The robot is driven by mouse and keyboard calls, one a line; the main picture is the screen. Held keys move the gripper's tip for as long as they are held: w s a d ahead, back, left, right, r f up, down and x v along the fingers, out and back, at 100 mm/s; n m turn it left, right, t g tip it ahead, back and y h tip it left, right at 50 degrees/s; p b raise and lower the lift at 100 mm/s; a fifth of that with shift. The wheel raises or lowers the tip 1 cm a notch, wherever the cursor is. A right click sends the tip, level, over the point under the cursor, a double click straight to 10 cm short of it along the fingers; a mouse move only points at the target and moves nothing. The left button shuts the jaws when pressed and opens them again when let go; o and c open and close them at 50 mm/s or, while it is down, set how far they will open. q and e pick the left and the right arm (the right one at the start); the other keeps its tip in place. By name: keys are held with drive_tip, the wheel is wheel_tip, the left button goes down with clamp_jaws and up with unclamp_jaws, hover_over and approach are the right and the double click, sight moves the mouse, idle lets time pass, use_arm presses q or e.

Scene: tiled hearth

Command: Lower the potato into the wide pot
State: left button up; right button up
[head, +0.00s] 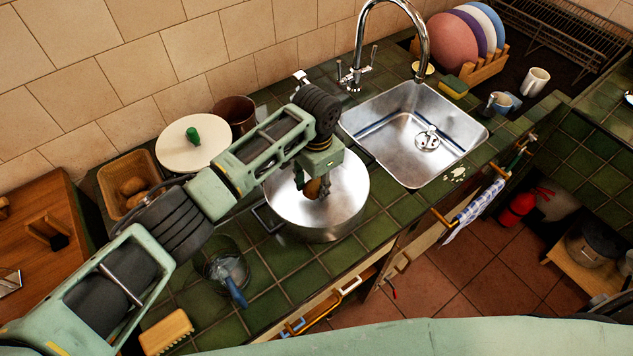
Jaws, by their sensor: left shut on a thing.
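The wide pot (345,200) is a shiny steel pot on the green tiled counter, left of the sink. My left arm reaches in from the left, and my left gripper (314,191) points down over the pot's opening. It is shut on the brown potato (313,188), which shows between the fingers. The potato appears within the pot's rim as seen from above; I cannot tell how high it is over the pot's floor. The arm and gripper hide the pot's far left rim. My right gripper is not in view.
A pale lid with a green knob (193,135) and a brown pot (235,112) stand behind the arm. A basket (120,190) holds potatoes. A glass jug (226,268) stands left of the pot. The sink (410,130) and tap (390,40) are right.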

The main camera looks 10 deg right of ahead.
sight(317, 183)
use_arm(q)
drive_tip(key=shift+f+b, duration=0.8)
drive_tip(key=shift+f, duration=0.6)
idle(0.4)
drive_tip(key=o, duration=1.3)
drive_tip(key=shift+c, duration=0.2)
drive_tip(key=shift+r, duration=0.15)
wheel_tip(317, 183, up, 12)
drive_tip(key=shift+f, duration=0.1)
